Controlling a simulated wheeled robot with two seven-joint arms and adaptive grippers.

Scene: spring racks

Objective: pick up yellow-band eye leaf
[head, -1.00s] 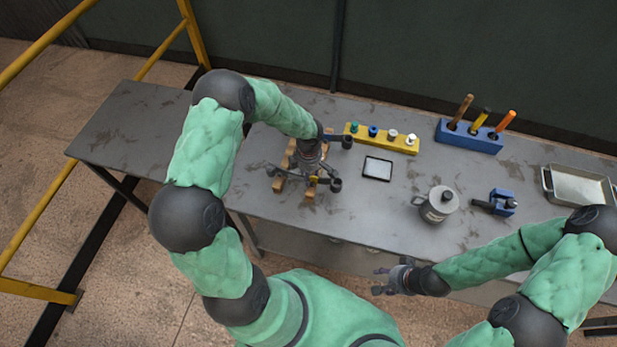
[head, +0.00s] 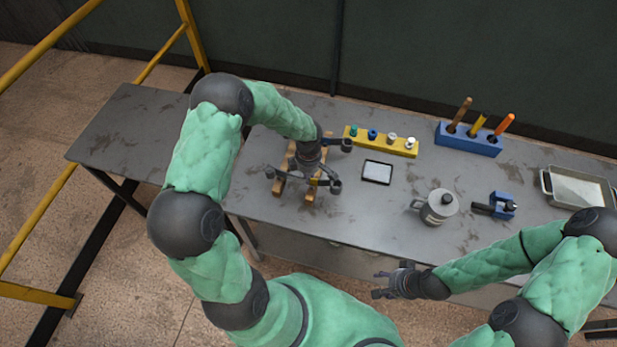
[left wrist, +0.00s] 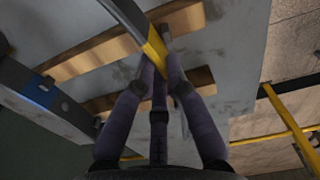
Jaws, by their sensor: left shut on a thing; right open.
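The yellow-band eye leaf (left wrist: 155,48) is a dark bar with a yellow band, crossing the upper middle of the left wrist view. My left gripper (left wrist: 165,75) is shut on it at the band, over the wooden strips. In the head view my left gripper (head: 314,176) points down at the left part of the bench, and its fingers hide much of the leaf. A blue-band leaf (left wrist: 40,88) lies to the left in the left wrist view. My right gripper (head: 384,284) is open and empty, in front of the bench edge.
Two wooden strips (left wrist: 125,48) lie under the leaves. A yellow rack (head: 383,142), a dark-framed tablet (head: 377,172), a grey jug (head: 437,207), a blue tool holder (head: 468,138), a blue clamp-like tool (head: 500,205) and a metal tray (head: 578,188) stand to the right. The bench's left end is clear.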

